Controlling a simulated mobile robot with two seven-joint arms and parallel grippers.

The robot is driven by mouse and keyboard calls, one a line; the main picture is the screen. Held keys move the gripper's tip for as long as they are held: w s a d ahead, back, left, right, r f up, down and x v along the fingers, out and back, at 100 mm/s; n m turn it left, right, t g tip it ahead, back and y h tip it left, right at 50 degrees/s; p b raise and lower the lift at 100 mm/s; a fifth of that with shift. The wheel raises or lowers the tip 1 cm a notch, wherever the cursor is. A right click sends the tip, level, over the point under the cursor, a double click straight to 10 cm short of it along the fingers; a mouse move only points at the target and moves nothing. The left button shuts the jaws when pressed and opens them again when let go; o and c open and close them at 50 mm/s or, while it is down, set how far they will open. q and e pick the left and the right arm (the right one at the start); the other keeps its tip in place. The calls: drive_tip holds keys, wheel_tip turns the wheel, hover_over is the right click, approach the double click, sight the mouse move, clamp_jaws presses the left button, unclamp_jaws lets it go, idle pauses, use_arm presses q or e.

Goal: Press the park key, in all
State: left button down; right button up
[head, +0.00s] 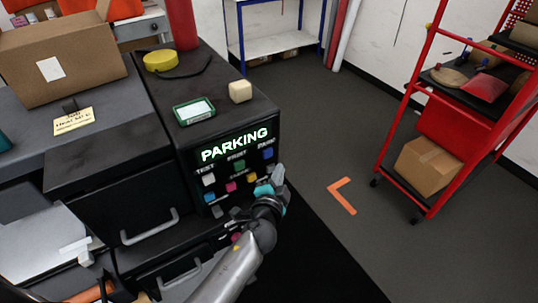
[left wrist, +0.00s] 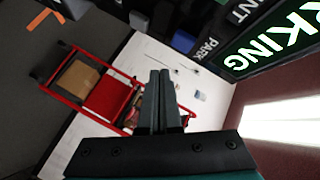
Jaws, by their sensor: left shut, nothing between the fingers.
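The dark machine (head: 240,115) has a front panel with a lit green display (head: 235,146) reading PARKING. Below it are rows of small coloured keys. The park key (head: 268,153) is blue, at the right end of the top row under its label. In the left wrist view the blue park key (left wrist: 183,42) sits beside the word PARK. My left gripper (head: 278,175) is shut and empty, just below and right of the park key in the head view, apart from it. Its closed fingers show in the left wrist view (left wrist: 160,78). My right gripper is not seen.
A green-framed device (head: 194,111), a beige block (head: 240,91) and a yellow roll (head: 161,61) lie on the machine's top. A cardboard box (head: 62,57) stands at left. A red wheeled rack (head: 447,130) stands at right.

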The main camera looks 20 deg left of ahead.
use_arm(q)
drive_tip(key=shift+s+d, duration=0.7)
drive_tip(key=shift+d, duration=0.15)
drive_tip(key=s+f+n+g+h+b, duration=0.1)
drive_tip(key=s+f+g+b, duration=0.15)
drive_tip(key=s+f, duration=0.6)
drive_tip(key=s+f+n+g+b, duration=0.1)
drive_tip(key=s+f+g+b, duration=0.15)
drive_tip(key=f, duration=1.05)
drive_tip(key=s+f+n+g+h+b, duration=0.1)
drive_tip(key=s+f+g+b, duration=0.15)
drive_tip(key=s+f, duration=0.6)
drive_tip(key=s+a+f+n+g+b, duration=0.2)
drive_tip(key=s+f+g+b, duration=0.1)
drive_tip(key=s+f, duration=0.7)
drive_tip(key=s+a+f+n+g+b, duration=0.2)
drive_tip(key=s+f, duration=0.8)
drive_tip(key=s, duration=0.5)
drive_tip(key=shift+a+f+n+g+b, duration=0.3)
drive_tip(key=shift+a+f+g+b, duration=0.1)
drive_tip(key=shift+a+g+b, duration=0.35)
